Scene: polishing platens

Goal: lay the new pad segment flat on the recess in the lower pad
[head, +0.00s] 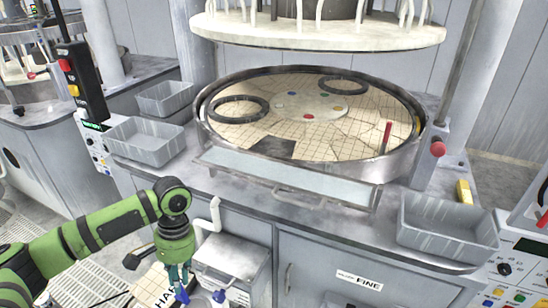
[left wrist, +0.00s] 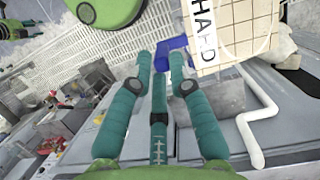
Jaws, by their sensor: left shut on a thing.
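The new pad segment (head: 152,284) is a cream, gridded piece with a white label that starts "HA". In the left wrist view the segment (left wrist: 240,35) reads "HARD" and has a blue tab (left wrist: 174,57) at its edge. My left gripper (head: 181,287), with teal fingers, is shut at this tab, low in front of the cabinet. The left gripper's fingers (left wrist: 166,76) partly hide the contact. The lower pad (head: 330,125) is a cream, gridded disc inside a metal rim. Its dark recess (head: 272,147) lies near the front and is uncovered. My right gripper is not in view.
Two dark rings (head: 240,97) (head: 344,79) lie on the lower pad. A red-handled item (head: 386,138) stands at its right. The upper platen (head: 320,37) hangs above. A clear front guard (head: 285,178) and grey trays (head: 148,142) (head: 447,240) line the bench.

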